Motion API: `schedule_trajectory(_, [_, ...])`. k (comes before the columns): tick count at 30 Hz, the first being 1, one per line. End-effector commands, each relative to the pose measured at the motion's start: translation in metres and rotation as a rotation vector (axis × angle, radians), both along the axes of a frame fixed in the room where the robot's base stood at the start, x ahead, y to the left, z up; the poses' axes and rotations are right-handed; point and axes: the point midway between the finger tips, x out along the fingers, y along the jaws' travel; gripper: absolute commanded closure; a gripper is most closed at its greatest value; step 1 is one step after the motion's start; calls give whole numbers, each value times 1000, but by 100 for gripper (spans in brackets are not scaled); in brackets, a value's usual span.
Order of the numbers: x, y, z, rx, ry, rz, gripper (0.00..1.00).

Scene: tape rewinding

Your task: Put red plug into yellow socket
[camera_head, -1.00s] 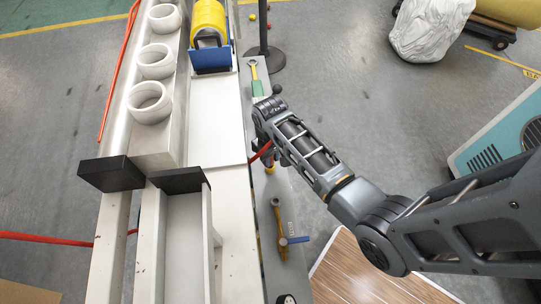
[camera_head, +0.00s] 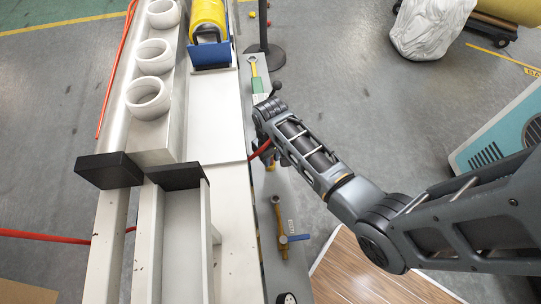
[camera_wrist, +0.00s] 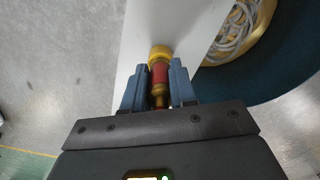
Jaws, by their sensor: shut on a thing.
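In the wrist view, the red plug (camera_wrist: 160,74) sits between the two blue-grey fingers of my gripper (camera_wrist: 160,86), which is shut on it. A brass-coloured part shows at the near end of the plug. The yellow socket (camera_wrist: 160,53) is straight beyond the plug's far end, at the edge of the white surface. Plug and socket look in line and close together; I cannot tell how deep the plug sits in it. In the head view, my arm hides most of the gripper, and a red cable (camera_head: 261,150) shows beside it.
The narrow grey ledge holds a yellow-and-green tool (camera_head: 256,78) and a brass valve with a blue handle (camera_head: 283,238). A white bench (camera_head: 215,120) with a blue-framed yellow roll (camera_head: 209,25) runs alongside. A round container of coiled cable (camera_wrist: 240,25) is at right in the wrist view.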

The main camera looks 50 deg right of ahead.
Motion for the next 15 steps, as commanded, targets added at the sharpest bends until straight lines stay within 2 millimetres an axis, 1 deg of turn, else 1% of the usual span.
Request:
schedule_trajectory(8, [0,0,-1,0,-1,0,100])
schedule_trajectory(9, [0,0,-1,0,-1,0,73])
schedule_trajectory(15, [0,0,-1,0,-1,0,54])
